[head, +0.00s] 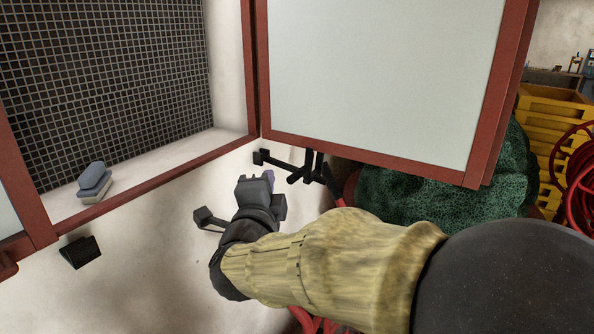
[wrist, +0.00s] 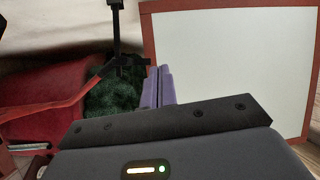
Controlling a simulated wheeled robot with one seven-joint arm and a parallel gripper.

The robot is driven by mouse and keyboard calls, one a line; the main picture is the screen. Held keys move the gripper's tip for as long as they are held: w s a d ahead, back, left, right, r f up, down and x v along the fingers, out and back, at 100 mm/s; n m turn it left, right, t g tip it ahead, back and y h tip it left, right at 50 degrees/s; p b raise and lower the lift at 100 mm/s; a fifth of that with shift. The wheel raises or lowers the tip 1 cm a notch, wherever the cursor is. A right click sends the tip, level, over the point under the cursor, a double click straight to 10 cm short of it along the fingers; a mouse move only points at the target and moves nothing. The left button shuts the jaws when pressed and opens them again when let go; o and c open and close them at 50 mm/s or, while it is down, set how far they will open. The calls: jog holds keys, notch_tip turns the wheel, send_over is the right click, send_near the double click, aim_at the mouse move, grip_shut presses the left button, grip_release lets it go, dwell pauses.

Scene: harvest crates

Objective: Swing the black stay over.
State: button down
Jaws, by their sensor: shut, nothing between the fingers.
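The black stay (head: 283,163) is a thin bar with a square block at its left end. It shows just below the lower hinge-side corner of the open red-framed window leaf (head: 375,157), with a black bracket (head: 313,170) at its right. In the wrist view the stay (wrist: 115,28) stands upright in the picture, left of the fingers. My gripper (head: 268,178) is shut and empty, below and slightly left of the stay in the head view. Its lavender fingers (wrist: 158,88) show in the wrist view, apart from the bar in the picture. My wrist hides part of the wall.
A window opening with a dark mesh (head: 110,80) and a red frame is at left. A grey-blue block (head: 95,180) lies on its sill. A black block (head: 80,252) is on the wall below. Green netting (head: 430,205), yellow crates (head: 555,130) and a red hose (head: 578,190) are at right.

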aim_at(307, 166)
jog(key=w+r+n+g+y+p, duration=0.3)
jog(key=w+r+n+y+p, duration=0.9)
jog(key=n, duration=0.6)
jog(key=s+d+f+n+g+p, duration=0.1)
jog(key=d+f+n+g+p, duration=0.2)
jog(key=d+n+g+p, duration=0.2)
jog(key=s+d+f+n+g+p, duration=0.1)
jog(key=d+f+n+g+p, duration=0.3)
jog(key=d+p, duration=0.4)
jog(key=d+n+g, duration=0.1)
jog(key=d, duration=0.2)
jog(key=shift+n+h, duration=0.3)
jog(key=shift+n, duration=0.1)
jog(key=shift+w+a+f, duration=0.1)
jog(key=shift+f, duration=0.05)
jog(key=shift+s+d+f+p+x, duration=0.15)
jog(key=shift+f+p+x, duration=0.4)
jog(key=shift+x, duration=1.55)
jog(key=shift+s+d+f+p+x, duration=0.2)
jog(key=shift+p+x, duration=0.6)
jog(key=shift+x, duration=1.3)
jog(key=shift+d+f+p+x, duration=0.2)
jog(key=shift+f+p+x, duration=0.4)
jog(key=shift+x, duration=1.5)
